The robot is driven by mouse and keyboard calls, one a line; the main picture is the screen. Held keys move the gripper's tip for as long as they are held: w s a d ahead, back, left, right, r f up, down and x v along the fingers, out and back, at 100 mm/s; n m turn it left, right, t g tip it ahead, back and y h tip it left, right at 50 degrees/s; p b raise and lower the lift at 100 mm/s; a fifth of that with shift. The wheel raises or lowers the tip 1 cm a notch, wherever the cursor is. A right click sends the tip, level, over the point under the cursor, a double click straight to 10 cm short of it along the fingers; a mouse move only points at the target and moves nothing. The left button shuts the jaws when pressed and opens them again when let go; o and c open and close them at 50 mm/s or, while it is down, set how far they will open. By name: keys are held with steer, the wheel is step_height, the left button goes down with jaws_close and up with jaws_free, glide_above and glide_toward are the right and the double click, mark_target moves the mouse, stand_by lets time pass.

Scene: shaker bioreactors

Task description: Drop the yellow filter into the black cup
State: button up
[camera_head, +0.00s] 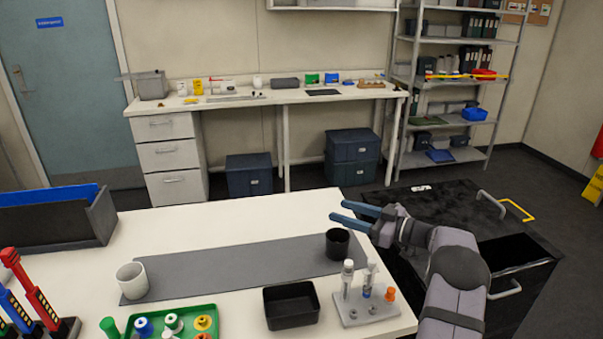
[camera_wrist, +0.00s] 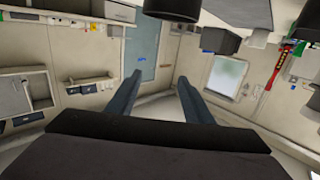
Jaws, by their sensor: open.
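The black cup (camera_head: 338,244) stands upright at the right end of a grey mat (camera_head: 235,268) on the white table. A yellow ring-shaped piece, which looks like the yellow filter (camera_head: 203,323), sits in the green tray at the front of the table. My gripper (camera_head: 338,211) is held above and behind the black cup, pointing left, with its blue fingers apart. In the wrist view my gripper (camera_wrist: 157,92) is open with nothing between the fingers. A dark round shape at the top edge there looks like the black cup (camera_wrist: 172,9).
A white cup (camera_head: 132,280) stands at the mat's left end. The green tray (camera_head: 160,322) also holds blue and green pieces. An empty black bin (camera_head: 291,305) and a rack (camera_head: 365,308) with tubes stand near the black cup. Pipettes (camera_head: 35,290) stand at the left.

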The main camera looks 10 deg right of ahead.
steer(key=w+d+r+m+t+h+p, duration=0.1)
steer(key=d+r+m+h+p, duration=0.15)
steer(key=h, duration=0.25)
steer(key=w+d+r+m+t+h+p, duration=0.1)
steer(key=w+r+m+h, duration=0.1)
steer(key=r+m+h, duration=0.3)
steer(key=s+d+f+m+g+h+p, duration=0.15)
steer(key=s+g+h, duration=0.25)
steer(key=s, duration=0.5)
steer(key=s+f+m+g+h+p, duration=0.1)
steer(key=s+f+g+h+p, duration=0.15)
steer(key=s, duration=0.65)
steer(key=s+a+f+g+y+b, duration=0.1)
steer(key=s+a+f+g, duration=0.1)
steer(key=s+a+f, duration=0.2)
steer(key=s+a+f+g+y, duration=0.1)
steer(key=s+a+f+g, duration=0.2)
steer(key=s+a, duration=0.5)
steer(key=s+a+f+n+g+y+b, duration=0.1)
steer(key=s+a+f, duration=0.4)
steer(key=s, duration=0.6)
steer(key=shift+s+a+g+y+b, duration=0.3)
steer(key=shift+a+g+y, duration=0.25)
steer(key=shift+a+g, duration=0.4)
